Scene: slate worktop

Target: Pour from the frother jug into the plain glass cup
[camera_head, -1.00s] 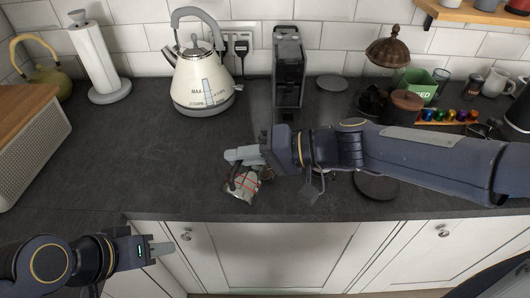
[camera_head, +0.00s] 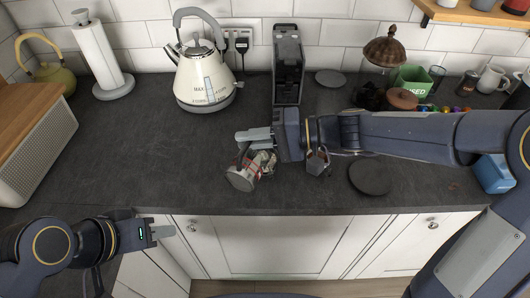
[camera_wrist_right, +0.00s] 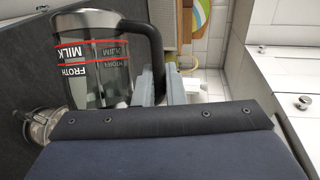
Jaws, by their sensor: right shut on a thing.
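The frother jug (camera_head: 241,179) is clear with red lines and a dark handle. It is held above the worktop, leaning, with a round end towards the lower left. My right gripper (camera_head: 255,136) is shut on its handle. The right wrist view shows the jug (camera_wrist_right: 92,65) close up with MILK and FROTH marks; I cannot make out its contents. A glass cup (camera_wrist_right: 38,126) shows at the left edge there, partly covered by my gripper body. I cannot pick it out in the head view. My left gripper (camera_head: 163,232) is low at the left, away from both; its finger gap is unclear.
A cream kettle (camera_head: 203,78) and a dark coffee machine (camera_head: 288,65) stand at the back. A dark round disc (camera_head: 370,176) lies right of the jug. A green container (camera_head: 412,80) and mugs are at the back right.

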